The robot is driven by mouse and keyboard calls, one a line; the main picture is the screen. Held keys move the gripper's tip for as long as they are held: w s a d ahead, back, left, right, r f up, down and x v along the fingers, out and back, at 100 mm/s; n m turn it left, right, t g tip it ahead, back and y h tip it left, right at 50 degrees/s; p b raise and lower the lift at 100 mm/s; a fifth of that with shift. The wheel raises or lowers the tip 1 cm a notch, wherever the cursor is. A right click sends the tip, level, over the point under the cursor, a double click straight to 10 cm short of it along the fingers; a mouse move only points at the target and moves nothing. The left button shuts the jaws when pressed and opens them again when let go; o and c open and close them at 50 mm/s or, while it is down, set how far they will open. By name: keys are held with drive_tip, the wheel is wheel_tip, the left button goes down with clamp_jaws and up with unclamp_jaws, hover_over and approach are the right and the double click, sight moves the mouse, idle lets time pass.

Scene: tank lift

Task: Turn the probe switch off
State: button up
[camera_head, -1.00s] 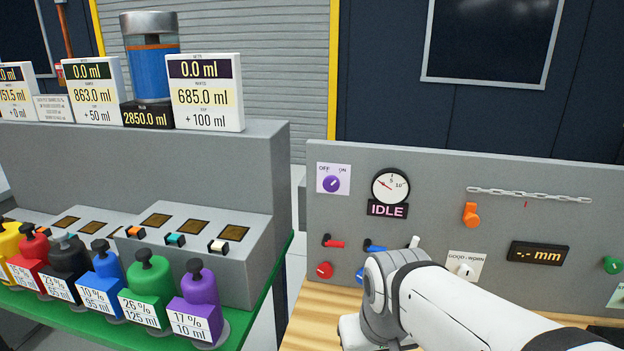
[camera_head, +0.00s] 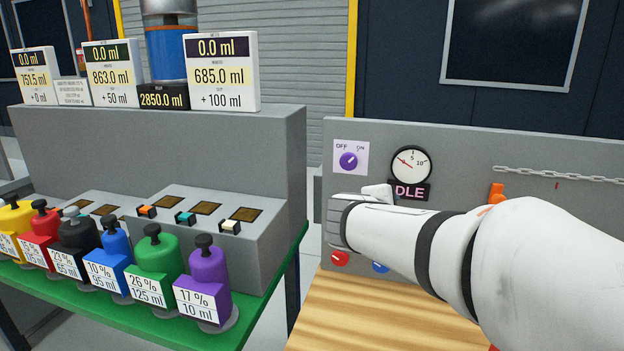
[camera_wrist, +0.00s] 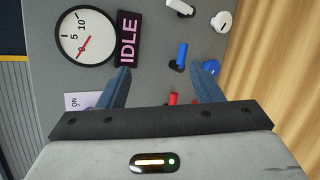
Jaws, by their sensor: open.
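A purple knob (camera_head: 348,161) sits on a white OFF/ON plate (camera_head: 337,148) on the grey panel; its pointer leans up right towards ON. No label in view says "probe", so I cannot tell which control is the probe switch. My gripper (camera_wrist: 167,70) is open and empty, its fingers pointing at the panel. In the wrist view, a blue lever (camera_wrist: 181,55) stands between and beyond the fingertips, and a red lever (camera_wrist: 173,99) shows partly below it. The OFF/ON plate is cut by my gripper there. In the head view, my wrist hides the levers.
A gauge (camera_head: 411,163) with an IDLE sign (camera_head: 412,192) is right of the purple knob. Red (camera_head: 339,258) and blue (camera_head: 380,267) knobs sit low on the panel, above a wooden top (camera_head: 350,310). A green bench with several bottles is at left.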

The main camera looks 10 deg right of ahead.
sight(347, 163)
drive_tip(key=w+a+r+n+t+y+b, duration=0.2)
drive_tip(key=w+a+r+n+t+b, duration=0.1)
drive_tip(key=w+a+r+n+t, duration=0.5)
drive_tip(key=shift+n+g, duration=0.5)
drive_tip(key=shift+g, duration=0.2)
drive_tip(key=w, duration=0.2)
drive_tip(key=w+d+f, duration=0.1)
drive_tip(key=w, duration=0.2)
drive_tip(key=w+d+f, duration=0.1)
drive_tip(key=w, duration=0.2)
drive_tip(key=shift+d+f+p, duration=0.1)
drive_tip(key=shift+f+p, duration=0.1)
drive_tip(key=shift+p, duration=0.15)
drive_tip(key=shift+c, duration=0.6)
